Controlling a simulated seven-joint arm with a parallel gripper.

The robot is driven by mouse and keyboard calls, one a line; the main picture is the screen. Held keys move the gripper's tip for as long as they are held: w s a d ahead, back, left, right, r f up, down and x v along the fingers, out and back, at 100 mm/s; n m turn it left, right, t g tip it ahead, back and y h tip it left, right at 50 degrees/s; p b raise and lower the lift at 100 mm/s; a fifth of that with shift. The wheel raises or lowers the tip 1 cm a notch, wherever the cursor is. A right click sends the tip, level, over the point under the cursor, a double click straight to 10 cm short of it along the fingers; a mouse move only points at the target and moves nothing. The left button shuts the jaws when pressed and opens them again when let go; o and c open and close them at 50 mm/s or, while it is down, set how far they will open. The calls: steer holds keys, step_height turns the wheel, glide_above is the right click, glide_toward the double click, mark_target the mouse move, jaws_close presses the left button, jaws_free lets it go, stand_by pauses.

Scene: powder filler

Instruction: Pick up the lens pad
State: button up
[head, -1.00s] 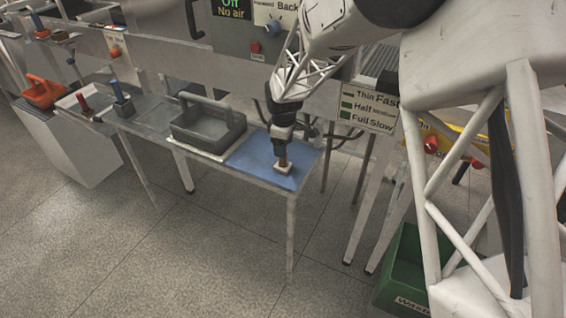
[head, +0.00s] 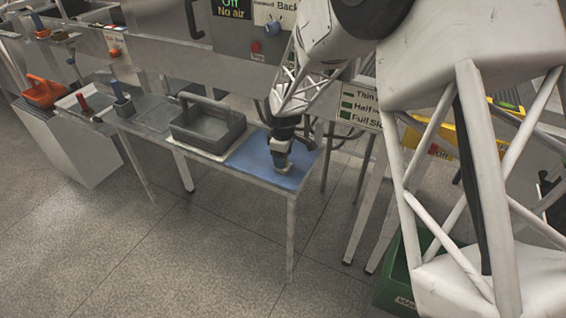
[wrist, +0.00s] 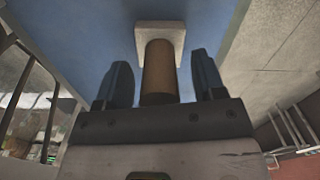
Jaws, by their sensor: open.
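The lens pad (wrist: 160,36) has a pale square base and a brown cylindrical handle (wrist: 160,72). It stands on the blue mat (head: 250,159) at the right end of the low table. In the head view the pad's pale base (head: 282,168) shows just below my gripper (head: 282,151), which hides the handle. In the wrist view my gripper (wrist: 160,80) is open, with one dark finger on each side of the handle. A gap shows between the handle and each finger. The lower end of the handle is hidden behind the gripper body.
A grey tray with a handle (head: 208,128) stands left of the mat. Further left are a blue-handled tool (head: 121,100), a red-handled tool (head: 85,105) and an orange container (head: 43,92). A machine frame with hanging labels runs behind the table. A green bin (head: 400,283) stands on the floor.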

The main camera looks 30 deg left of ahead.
steer(key=c, duration=1)
steer(key=shift+r, duration=0.15)
steer(key=shift+r, duration=0.6)
steer(key=shift+s+d+r, duration=0.15)
steer(key=shift+r, duration=0.4)
steer(key=shift+s+d+r, duration=0.15)
steer(key=shift+r, duration=0.4)
steer(key=s+d+r, duration=0.1)
steer(key=s+d, duration=0.9)
steer(key=s, duration=0.1)
steer(key=shift+s+r, duration=0.15)
steer(key=shift+s, duration=0.1)
steer(key=shift+w+r, duration=0.1)
